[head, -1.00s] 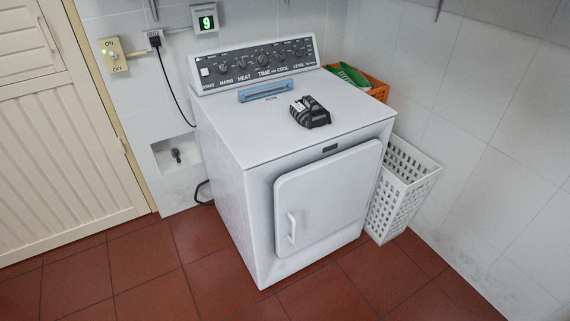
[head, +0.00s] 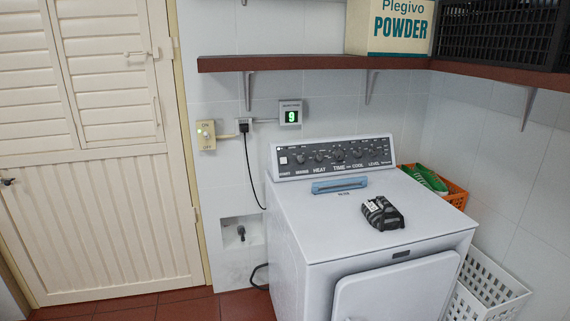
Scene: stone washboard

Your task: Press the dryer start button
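The white dryer (head: 300,215) stands against the tiled wall, right of centre in the head view, with its door shut. Its dark control panel (head: 330,157) runs along the back of the top, with several knobs and labels. The small white start button (head: 283,160) sits at the panel's left end. A blue filter handle (head: 340,186) lies in the top near the panel. A dark battery-like block (head: 381,213) rests on the top. Neither of my grippers shows in this view.
An ON/OFF wall switch (head: 206,135) and a meter reading 9 (head: 290,113) are on the wall. A brown shelf (head: 310,63) holds a powder box (head: 389,27) and a black crate (head: 500,32). An orange basket (head: 457,196) and a white basket (head: 492,285) stand right of the dryer.

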